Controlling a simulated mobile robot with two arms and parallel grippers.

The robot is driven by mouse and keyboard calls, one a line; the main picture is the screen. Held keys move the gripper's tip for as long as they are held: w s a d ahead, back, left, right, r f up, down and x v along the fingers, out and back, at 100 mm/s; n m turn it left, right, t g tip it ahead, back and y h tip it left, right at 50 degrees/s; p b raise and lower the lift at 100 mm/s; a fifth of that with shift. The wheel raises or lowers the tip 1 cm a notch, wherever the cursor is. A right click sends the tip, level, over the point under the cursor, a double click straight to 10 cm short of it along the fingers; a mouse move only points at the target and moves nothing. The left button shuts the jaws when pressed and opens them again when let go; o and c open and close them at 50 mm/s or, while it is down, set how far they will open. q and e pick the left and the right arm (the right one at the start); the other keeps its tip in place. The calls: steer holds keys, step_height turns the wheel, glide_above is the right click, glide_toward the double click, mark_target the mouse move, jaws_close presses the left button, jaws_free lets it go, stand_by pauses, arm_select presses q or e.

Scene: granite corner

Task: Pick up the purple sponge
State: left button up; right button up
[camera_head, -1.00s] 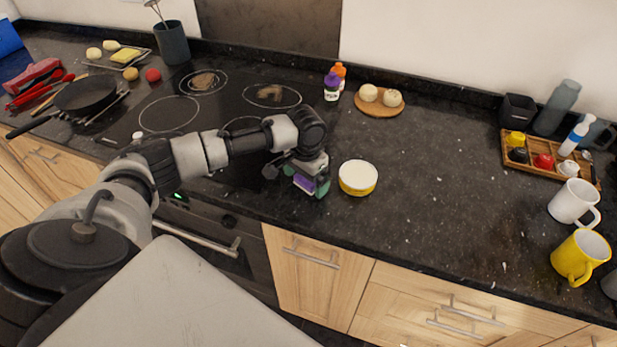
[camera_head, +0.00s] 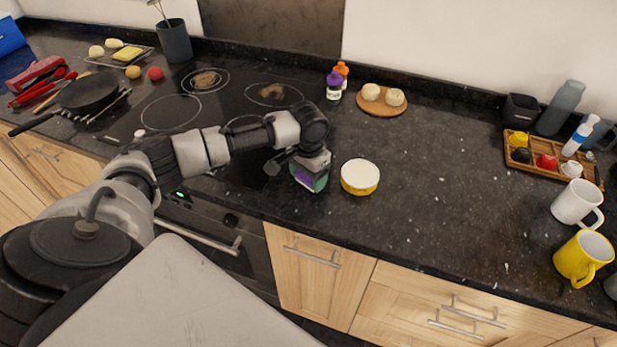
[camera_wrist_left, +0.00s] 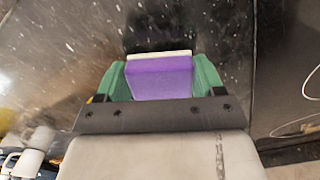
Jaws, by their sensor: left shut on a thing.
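The purple sponge (camera_wrist_left: 162,79) shows in the left wrist view between the two green fingers of my left gripper (camera_wrist_left: 160,80). A pale strip lies along its far edge. My left gripper is shut on it. In the head view my left gripper (camera_head: 310,178) is at the front of the counter, just left of a yellow-and-white round tub, and part of the purple sponge (camera_head: 304,177) shows between the fingers. I cannot tell how far the sponge is from the counter top. My right gripper is not in view.
The yellow-and-white tub (camera_head: 360,177) stands close right of the gripper. Behind are small bottles (camera_head: 335,83) and a round board (camera_head: 382,101) with pale round items. A black pan (camera_head: 88,93) is at far left. Mugs (camera_head: 577,203) stand at right. The counter's middle right is clear.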

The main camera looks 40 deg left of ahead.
arm_select(q)
step_height(320, 180, up, 3)
steer(key=shift+f+b, duration=0.15)
steer(key=shift+b, duration=0.15)
steer(key=d+r+b, duration=0.1)
steer(key=d+r, duration=0.6)
steer(key=d, duration=0.4)
steer(key=shift+s+d+r+b, duration=0.25)
steer(key=shift+d+b, duration=0.1)
steer(key=shift+d, duration=0.05)
